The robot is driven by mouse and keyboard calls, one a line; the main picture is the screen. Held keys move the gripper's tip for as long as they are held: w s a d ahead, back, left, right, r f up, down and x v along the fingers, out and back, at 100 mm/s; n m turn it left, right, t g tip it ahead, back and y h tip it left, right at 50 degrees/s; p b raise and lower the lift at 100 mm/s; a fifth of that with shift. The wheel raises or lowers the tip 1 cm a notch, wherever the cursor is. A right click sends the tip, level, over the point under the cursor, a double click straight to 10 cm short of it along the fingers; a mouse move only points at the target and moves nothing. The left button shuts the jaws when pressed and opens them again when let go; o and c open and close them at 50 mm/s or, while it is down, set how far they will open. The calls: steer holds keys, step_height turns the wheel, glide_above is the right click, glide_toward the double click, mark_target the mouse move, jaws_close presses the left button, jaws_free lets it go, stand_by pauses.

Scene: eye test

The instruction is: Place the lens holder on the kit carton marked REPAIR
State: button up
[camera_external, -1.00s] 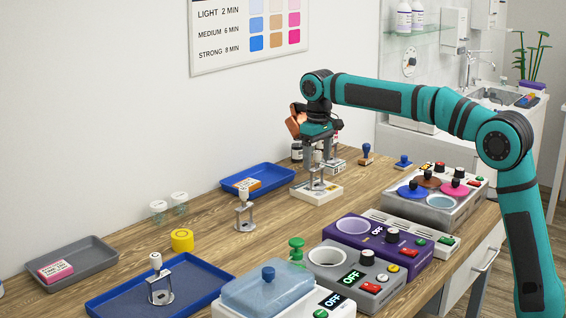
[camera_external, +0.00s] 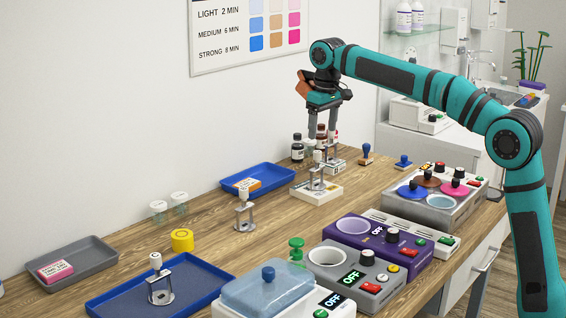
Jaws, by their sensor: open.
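A small metal lens holder (camera_external: 316,177) with an upright post, pale cap and ring-like foot stands upright on a low white carton (camera_external: 332,193) at the back of the table. The carton's marking is too small to read. My gripper (camera_external: 321,138) is open and empty, fingers pointing down, just above the holder's cap. Two similar holders show: one (camera_external: 244,213) on the bare wood, one (camera_external: 159,285) in the front blue tray (camera_external: 112,301).
Bottles (camera_external: 297,148) and another small white carton (camera_external: 338,165) stand close behind the holder. A blue tray (camera_external: 228,187) with an orange box lies to its left. Devices with knobs (camera_external: 440,205) line the right side. A grey tray (camera_external: 88,262) holds a pink box.

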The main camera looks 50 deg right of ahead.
steer(key=s+r+t, duration=0.5)
steer(key=s+r, duration=0.1)
steer(key=s, duration=0.6)
steer(key=s+a+f+t, duration=0.1)
steer(key=s+t, duration=0.4)
steer(key=s, duration=1.1)
steer(key=s+a+f+t, duration=0.1)
steer(key=s+f+t, duration=0.2)
steer(key=s, duration=1.4)
steer(key=t, duration=0.3)
steer(key=shift+t, duration=0.3)
